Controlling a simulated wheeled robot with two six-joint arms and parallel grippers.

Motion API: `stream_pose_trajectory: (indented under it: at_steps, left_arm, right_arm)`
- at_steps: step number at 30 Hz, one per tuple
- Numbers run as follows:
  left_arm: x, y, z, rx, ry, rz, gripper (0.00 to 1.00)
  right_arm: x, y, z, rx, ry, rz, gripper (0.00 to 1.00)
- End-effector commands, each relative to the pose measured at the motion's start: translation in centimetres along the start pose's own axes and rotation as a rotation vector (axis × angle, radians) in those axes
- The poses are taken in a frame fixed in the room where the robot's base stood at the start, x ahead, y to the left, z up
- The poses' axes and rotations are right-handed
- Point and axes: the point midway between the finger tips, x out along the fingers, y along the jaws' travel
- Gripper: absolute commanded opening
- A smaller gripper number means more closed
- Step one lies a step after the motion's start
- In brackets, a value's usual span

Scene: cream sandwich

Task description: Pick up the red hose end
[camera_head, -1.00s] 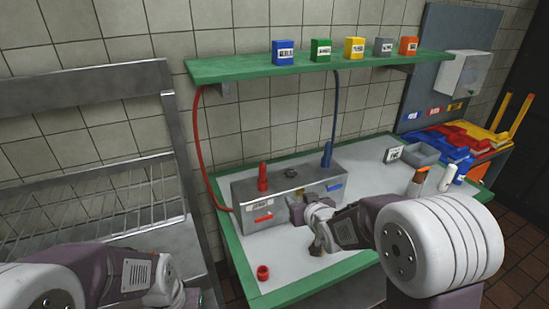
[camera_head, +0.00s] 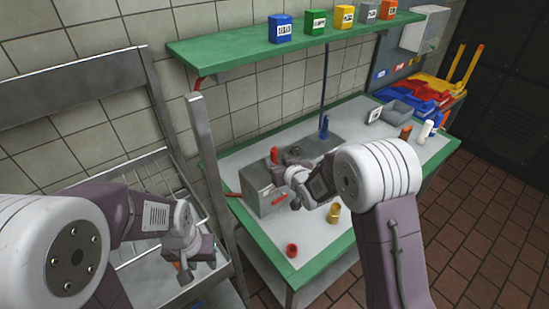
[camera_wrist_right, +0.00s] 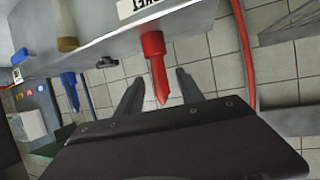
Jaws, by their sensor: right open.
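The red hose end (camera_head: 274,155) is a small red nozzle standing on the grey metal box (camera_head: 262,190) on the table. In the right wrist view the red hose end (camera_wrist_right: 155,58) shows large, its pointed tip in the gap between my right gripper's fingers (camera_wrist_right: 160,82). Those fingers are apart, and neither visibly touches it. In the head view my right gripper (camera_head: 284,178) is at the box, close to the red end. My left gripper (camera_head: 194,262) hangs by the metal rack at lower left; its jaws are unclear.
A red ring (camera_head: 291,250) and a brass-coloured cylinder (camera_head: 334,214) are on the green-edged table (camera_head: 310,268). A metal rack post (camera_head: 208,160) rises at left. A green shelf (camera_head: 235,44) with coloured boxes hangs above.

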Motion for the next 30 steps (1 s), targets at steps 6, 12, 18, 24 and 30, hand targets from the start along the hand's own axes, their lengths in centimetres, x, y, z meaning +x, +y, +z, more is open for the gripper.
stream_pose_trajectory:
  at_steps: [6, 12, 18, 24, 30]
  left_arm:
    - [-0.7, 0.0, -0.1, 0.0, 0.0, 0.0, 0.36]
    - [-2.2, 0.0, -0.2, 0.0, 0.0, 0.0, 0.36]
    - [-2.7, 0.0, -0.3, 0.0, 0.0, 0.0, 0.36]
    - [-2.6, 0.0, -0.3, 0.0, 0.0, 0.0, 0.36]
    - [-2.6, 0.0, -0.3, 0.0, 0.0, 0.0, 0.36]
  right_arm:
    - [1.8, 0.0, -0.1, 0.0, 0.0, 0.001, 0.45]
    - [4.0, 0.2, -0.3, 0.0, -0.002, 0.001, 0.45]
    - [6.7, 0.2, -0.1, 0.0, 0.001, 0.001, 0.45]
    - [6.9, 0.2, 0.0, 0.0, 0.0, 0.001, 0.45]
    - [6.9, 0.2, 0.0, 0.0, 0.0, 0.001, 0.0]
